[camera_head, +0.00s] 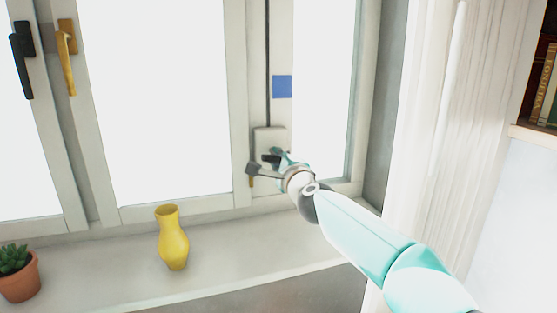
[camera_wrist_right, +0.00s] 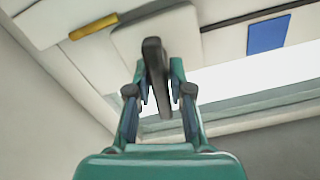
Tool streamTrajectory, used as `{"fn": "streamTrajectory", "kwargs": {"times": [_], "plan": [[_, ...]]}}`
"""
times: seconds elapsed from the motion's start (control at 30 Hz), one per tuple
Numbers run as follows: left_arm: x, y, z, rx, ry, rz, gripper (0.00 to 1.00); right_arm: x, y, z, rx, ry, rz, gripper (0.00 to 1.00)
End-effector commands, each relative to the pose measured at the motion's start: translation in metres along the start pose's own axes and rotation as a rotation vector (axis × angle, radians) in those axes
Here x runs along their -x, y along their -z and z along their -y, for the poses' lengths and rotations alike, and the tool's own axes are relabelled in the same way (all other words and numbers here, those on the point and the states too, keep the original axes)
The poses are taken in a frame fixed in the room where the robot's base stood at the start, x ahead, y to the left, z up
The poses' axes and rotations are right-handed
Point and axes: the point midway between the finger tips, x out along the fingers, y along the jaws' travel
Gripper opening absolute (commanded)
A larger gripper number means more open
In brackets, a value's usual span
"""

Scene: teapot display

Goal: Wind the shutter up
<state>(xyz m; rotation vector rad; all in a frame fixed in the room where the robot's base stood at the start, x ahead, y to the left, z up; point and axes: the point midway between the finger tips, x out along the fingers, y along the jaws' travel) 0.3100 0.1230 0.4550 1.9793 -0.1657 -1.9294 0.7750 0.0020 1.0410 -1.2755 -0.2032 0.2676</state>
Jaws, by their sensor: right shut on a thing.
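The shutter winder is a pale box (camera_head: 268,139) low on the window frame, with a thin dark strap or rod (camera_head: 267,60) running up from it. The box also shows in the wrist view (camera_wrist_right: 130,42). My right gripper (camera_head: 268,164) is in front of the box. In the wrist view its fingers (camera_wrist_right: 160,90) are shut on a dark crank handle (camera_wrist_right: 155,60), which stands out from the box. The head view shows little of the handle behind the fingers. The shutter itself cannot be made out. My left gripper is not in view.
A yellow vase (camera_head: 172,240) and a potted succulent (camera_head: 19,275) stand on the sill (camera_head: 110,275), left of my right arm. A blue patch (camera_head: 282,86) is above the box. A black handle (camera_head: 22,60) and a gold handle (camera_head: 66,57) are on the windows. A white curtain (camera_head: 450,120) hangs right.

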Motion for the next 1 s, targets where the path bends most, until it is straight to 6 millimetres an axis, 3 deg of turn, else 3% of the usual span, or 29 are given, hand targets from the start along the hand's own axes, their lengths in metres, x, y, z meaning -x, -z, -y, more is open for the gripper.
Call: {"fn": "streamTrajectory", "kwargs": {"times": [0.77,0.8,0.9,1.0], "plan": [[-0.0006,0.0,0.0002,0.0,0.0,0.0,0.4,-0.0014,0.0049,-0.0079,0.0,-0.012,-0.006,0.0],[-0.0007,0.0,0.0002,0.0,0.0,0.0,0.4,-0.0014,0.0048,-0.0079,0.0,-0.012,-0.006,0.27],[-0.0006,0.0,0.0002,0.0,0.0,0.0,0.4,-0.0013,0.004,-0.007,0.0,-0.011,-0.005,0.44],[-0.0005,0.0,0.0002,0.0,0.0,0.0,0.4,-0.001,0.0028,-0.0054,0.0,-0.008,-0.004,0.44]]}}
